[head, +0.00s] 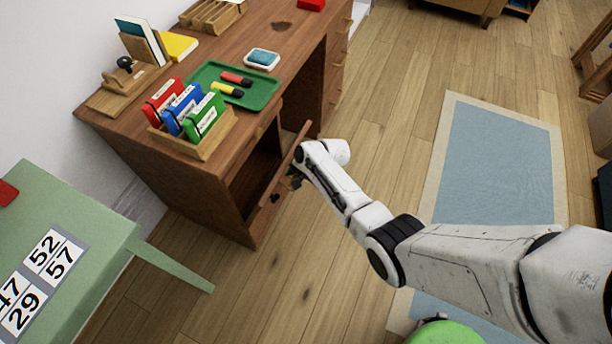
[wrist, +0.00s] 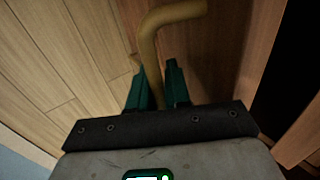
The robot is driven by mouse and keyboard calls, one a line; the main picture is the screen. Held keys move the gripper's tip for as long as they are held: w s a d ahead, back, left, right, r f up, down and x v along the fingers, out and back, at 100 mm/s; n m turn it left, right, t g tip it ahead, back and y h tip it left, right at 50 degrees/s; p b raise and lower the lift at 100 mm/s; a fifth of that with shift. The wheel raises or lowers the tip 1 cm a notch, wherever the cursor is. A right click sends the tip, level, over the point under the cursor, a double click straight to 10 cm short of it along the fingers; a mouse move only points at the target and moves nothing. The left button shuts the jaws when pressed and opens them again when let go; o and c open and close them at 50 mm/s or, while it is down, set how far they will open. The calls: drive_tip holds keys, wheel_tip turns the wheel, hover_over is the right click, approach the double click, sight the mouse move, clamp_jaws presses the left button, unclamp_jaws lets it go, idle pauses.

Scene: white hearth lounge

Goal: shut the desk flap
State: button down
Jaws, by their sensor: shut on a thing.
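The desk flap (head: 270,196) is a wooden panel on the near side of the brown desk (head: 217,196). It stands partly open, with the dark compartment (head: 254,172) showing behind it. My gripper (head: 295,181) is at the outer face of the flap, partly hidden by my arm. In the wrist view, the green fingers of my gripper (wrist: 157,85) are shut on a curved brass-coloured handle (wrist: 154,46). The flap's wooden face (wrist: 215,55) fills much of that view behind the handle. The handle is hidden in the head view.
On the desk top are a green tray (head: 262,92) with markers, a wooden holder (head: 208,146) with coloured boxes, and several other items. A green table (head: 100,215) with number cards stands at the left. The wood floor (head: 395,120) beside the desk is clear.

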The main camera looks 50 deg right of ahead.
drive_tip(key=w+a+r+g+b, duration=0.1)
drive_tip(key=w+a+r, duration=0.2)
drive_tip(key=w, duration=0.5)
drive_tip(key=shift+r+b, duration=0.3)
drive_tip(key=shift+w, duration=0.1)
drive_tip(key=c, duration=1.3)
unclamp_jaws()
drive_tip(key=shift+o, duration=0.7)
drive_tip(key=shift+w+r, duration=0.1)
